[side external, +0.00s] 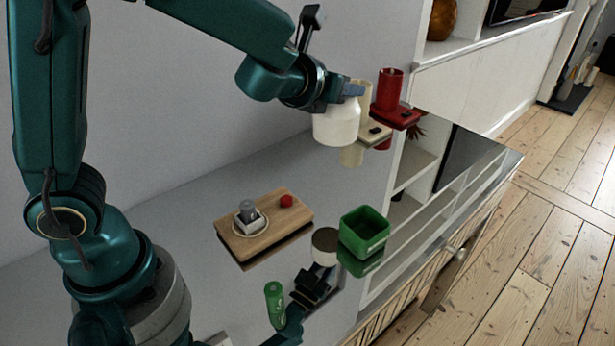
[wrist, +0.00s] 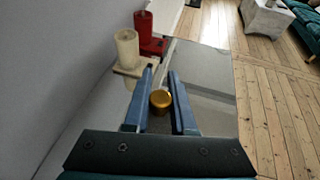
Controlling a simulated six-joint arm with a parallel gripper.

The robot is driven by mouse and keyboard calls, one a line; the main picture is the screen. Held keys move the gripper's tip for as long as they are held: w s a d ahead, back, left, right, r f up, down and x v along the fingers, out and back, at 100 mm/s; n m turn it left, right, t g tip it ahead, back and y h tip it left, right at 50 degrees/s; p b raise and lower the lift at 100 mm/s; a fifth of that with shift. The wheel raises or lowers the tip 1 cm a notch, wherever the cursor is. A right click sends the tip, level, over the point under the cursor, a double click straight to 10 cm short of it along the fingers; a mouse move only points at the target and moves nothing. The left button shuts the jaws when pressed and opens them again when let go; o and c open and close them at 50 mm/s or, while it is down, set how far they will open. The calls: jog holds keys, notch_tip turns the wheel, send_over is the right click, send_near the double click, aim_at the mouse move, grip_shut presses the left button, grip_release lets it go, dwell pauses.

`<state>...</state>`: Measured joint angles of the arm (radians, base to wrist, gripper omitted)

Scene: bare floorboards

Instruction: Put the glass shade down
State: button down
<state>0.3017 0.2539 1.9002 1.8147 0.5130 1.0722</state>
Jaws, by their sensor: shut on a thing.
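The glass shade (side external: 337,126) is a white, rounded, jar-like piece, held upright in the air well above the glossy grey surface. My gripper (side external: 352,92) is shut on its top from above. In the wrist view, my gripper's blue fingers (wrist: 160,98) stand on either side of a round brass-coloured top (wrist: 160,101). The white body of the shade is hidden below the fingers there. In the side view, the shade overlaps a cream stand behind it; I cannot tell the gap between them.
A cream stand (wrist: 127,50) and a red stand (wrist: 144,30) are near the wall. A wooden board (side external: 284,221) bears a small dish and a red ball (side external: 286,201). A green square bowl (side external: 364,232) and green cylinder (side external: 274,305) are nearby. The surface mirrors things; its right part is clear.

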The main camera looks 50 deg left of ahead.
jog(key=shift+m+h, duration=0.6)
jog(key=shift+h, duration=0.2)
jog(key=shift+w+a+f, duration=0.1)
jog(key=shift+w+f, duration=0.45)
jog(key=shift+f, duration=1.8)
jog(key=shift+w+a+f, duration=0.15)
jog(key=shift+w+f, duration=0.45)
jog(key=shift+f, duration=1.7)
jog(key=shift+w+a+f, duration=0.1)
jog(key=shift+w+f, duration=0.45)
jog(key=shift+f, duration=1.8)
jog(key=shift+f, duration=0.1)
jog(key=c, duration=0.7)
grip_release()
jog(key=shift+c, duration=0.2)
jog(key=shift+s+r, duration=0.25)
jog(key=v, duration=1.1)
jog(key=shift+s, duration=0.3)
